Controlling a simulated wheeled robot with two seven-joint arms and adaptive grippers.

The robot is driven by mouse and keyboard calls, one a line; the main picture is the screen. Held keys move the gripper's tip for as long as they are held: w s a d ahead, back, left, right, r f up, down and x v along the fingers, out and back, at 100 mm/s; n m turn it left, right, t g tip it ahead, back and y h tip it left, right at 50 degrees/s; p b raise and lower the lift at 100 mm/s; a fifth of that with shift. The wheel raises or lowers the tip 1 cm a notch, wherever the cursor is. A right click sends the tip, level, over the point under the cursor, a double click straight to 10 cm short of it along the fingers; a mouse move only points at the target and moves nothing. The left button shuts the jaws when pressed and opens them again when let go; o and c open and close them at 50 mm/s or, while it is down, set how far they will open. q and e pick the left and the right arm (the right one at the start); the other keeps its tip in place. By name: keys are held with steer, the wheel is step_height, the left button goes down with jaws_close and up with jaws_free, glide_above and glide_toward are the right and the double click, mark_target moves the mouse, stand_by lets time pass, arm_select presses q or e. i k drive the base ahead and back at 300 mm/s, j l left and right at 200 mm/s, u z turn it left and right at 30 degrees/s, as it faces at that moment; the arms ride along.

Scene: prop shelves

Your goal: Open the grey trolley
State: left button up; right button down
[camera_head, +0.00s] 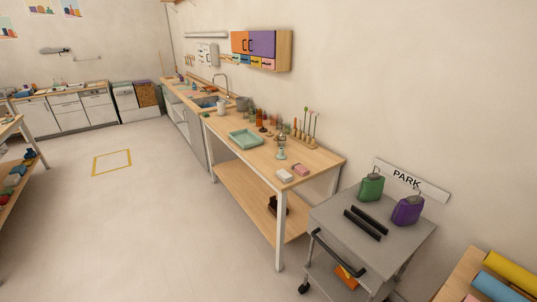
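The grey trolley (398,243) stands at the lower right, against the wall under a sign reading PARK. Its flat grey top is in view, with two short black bars (366,222) lying side by side near the middle. A black handle bar (338,256) runs along its front left edge. A green container (371,187) and a purple container (407,211), each with a thin loop on top, stand at the back of the top. An orange item (346,277) shows on a lower level. Neither of my grippers is in view.
A wooden workbench (318,160) with a teal tray and many small items stands left of the trolley. A wooden surface (456,284) with coloured rolls is at the lower right corner. The pale floor (150,220) on the left is clear, with a yellow taped square.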

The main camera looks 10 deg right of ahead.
mark_target(364, 237)
steer(key=z, duration=1.1)
